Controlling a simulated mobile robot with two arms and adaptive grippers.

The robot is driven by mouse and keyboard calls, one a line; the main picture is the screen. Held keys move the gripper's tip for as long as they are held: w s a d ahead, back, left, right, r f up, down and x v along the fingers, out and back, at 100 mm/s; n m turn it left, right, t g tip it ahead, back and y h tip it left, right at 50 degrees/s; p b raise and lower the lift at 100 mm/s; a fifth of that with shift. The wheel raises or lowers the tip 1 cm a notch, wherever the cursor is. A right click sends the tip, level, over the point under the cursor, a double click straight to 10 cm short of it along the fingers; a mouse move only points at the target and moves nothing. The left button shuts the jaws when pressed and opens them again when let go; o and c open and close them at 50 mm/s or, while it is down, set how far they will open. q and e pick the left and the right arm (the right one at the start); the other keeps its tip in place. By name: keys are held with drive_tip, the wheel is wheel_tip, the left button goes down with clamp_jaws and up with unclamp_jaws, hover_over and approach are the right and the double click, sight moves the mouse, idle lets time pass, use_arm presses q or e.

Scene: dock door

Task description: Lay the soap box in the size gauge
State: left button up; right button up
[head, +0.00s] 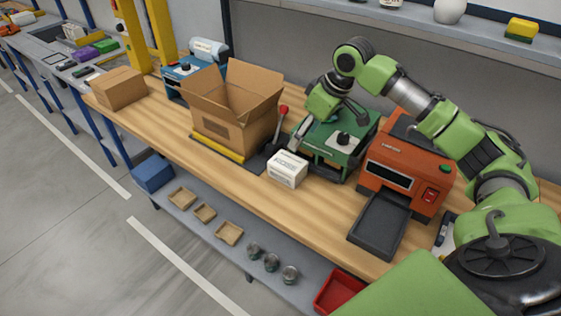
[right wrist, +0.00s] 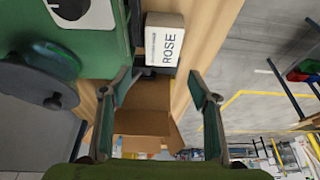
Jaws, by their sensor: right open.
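The soap box (head: 287,169) is a small white carton with dark print, standing on the wooden bench in front of the green machine. It also shows in the right wrist view (right wrist: 165,42), where its printed side reads "ROSE". My right gripper (head: 297,140) comes in from the right and hangs just above and behind the soap box. In the right wrist view its two fingers (right wrist: 160,84) are spread wide with nothing between them, and the box lies beyond the tips. I cannot tell for sure which thing is the size gauge. My left gripper is out of view.
An open cardboard box (head: 234,108) stands left of the soap box. The green machine (head: 340,140) with a white dial plate is close behind it. An orange machine (head: 405,170) with a dark tray (head: 379,223) stands right. The bench front between carton and tray is clear.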

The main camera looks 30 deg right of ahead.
drive_tip(key=p, duration=0.1)
hover_over(289, 162)
drive_tip(key=s, duration=0.2)
drive_tip(key=f, duration=0.4)
drive_tip(key=d+f, duration=0.1)
drive_tip(key=f, duration=0.1)
drive_tip(key=shift+f, duration=0.25)
drive_tip(key=shift+w+f, duration=0.15)
drive_tip(key=shift+f, duration=0.2)
drive_tip(key=shift+w+a+f+p, duration=0.1)
drive_tip(key=shift+a+f+p, duration=0.15)
drive_tip(key=shift+f+p, duration=0.35)
drive_tip(key=p+x, duration=0.1)
drive_tip(key=x, duration=0.2)
drive_tip(key=shift+f, duration=0.15)
drive_tip(key=shift+w+f, duration=0.2)
drive_tip(key=shift+f, duration=0.1)
drive_tip(key=shift+s, duration=0.1)
drive_tip(key=shift+f+p, duration=0.2)
drive_tip(key=shift+p, duration=0.1)
drive_tip(key=shift+c, duration=0.5)
